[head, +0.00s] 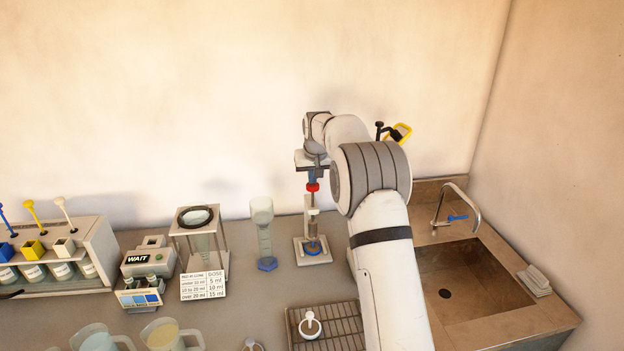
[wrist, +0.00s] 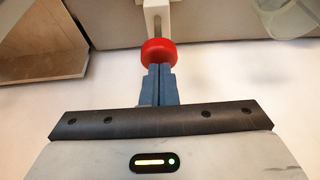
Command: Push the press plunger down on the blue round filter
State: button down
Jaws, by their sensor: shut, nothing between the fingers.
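The press stands on the counter with a white base (head: 325,259) and a slim upright column. Its plunger has a red knob (head: 312,187) at the top, which also shows in the wrist view (wrist: 158,50). The blue round filter (head: 313,246) lies on the press base under the plunger. My gripper (head: 312,178) is directly above the red knob, pointing down, with its blue fingers together and empty. In the wrist view the fingertips (wrist: 158,70) meet the knob's edge; I cannot tell whether they touch it. The plunger's lower end is too small to make out clearly.
A clear cylinder (head: 263,230) with a blue foot stands left of the press. A framed stand (head: 200,240) and dose card (head: 203,285) are further left. A rack (head: 442,311) lies in front; the sink (head: 465,280) is right. My arm covers the counter between.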

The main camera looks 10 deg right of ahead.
aim_at(314, 186)
jog(key=shift+f+b, duration=1.45)
jog(key=shift+f, duration=1.1)
jog(key=shift+r, duration=0.15)
jog(key=shift+r+p, duration=3.2)
jog(key=shift+r, duration=1.1)
